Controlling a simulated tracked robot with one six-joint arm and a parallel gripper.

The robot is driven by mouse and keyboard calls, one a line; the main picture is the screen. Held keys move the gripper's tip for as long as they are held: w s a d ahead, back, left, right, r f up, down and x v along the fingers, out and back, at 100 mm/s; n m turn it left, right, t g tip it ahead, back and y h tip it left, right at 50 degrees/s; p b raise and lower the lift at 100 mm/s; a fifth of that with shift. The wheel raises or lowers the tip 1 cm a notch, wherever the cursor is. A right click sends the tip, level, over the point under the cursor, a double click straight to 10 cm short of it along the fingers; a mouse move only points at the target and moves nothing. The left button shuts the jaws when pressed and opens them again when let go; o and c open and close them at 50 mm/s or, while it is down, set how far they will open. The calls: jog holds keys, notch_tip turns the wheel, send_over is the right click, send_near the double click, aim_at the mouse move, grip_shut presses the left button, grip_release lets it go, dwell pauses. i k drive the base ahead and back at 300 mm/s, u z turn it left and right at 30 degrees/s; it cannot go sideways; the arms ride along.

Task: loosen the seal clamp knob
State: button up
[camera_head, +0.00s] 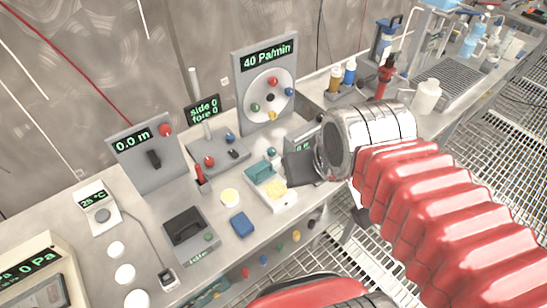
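No knob in view carries a readable seal clamp label. The upright panel (266,60) reading "40 Pa/min" bears a pale round disc (259,88) with red, blue, yellow and green knobs around a dark centre knob (270,97); this may be the clamp, but I cannot be sure. My arm comes in from the right, ending in a silver wrist beside and in front of this panel. A dark grey block at the wrist's left looks like my gripper (302,167). Its fingers are not clear, and I see nothing held.
A "0.0 m" panel (148,151) with a red knob and a "side 0 fore 0" box (216,150) stand left on the bench. A teal-topped device (268,186), a blue block (242,224) and a dark-lidded box (188,232) lie in front. Bottles (427,97) stand back right.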

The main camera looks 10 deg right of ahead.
aim_at(271, 152)
jog(key=z, duration=0.2)
jog(key=k, duration=0.85)
jog(key=u, duration=0.7)
jog(key=i, duration=1)
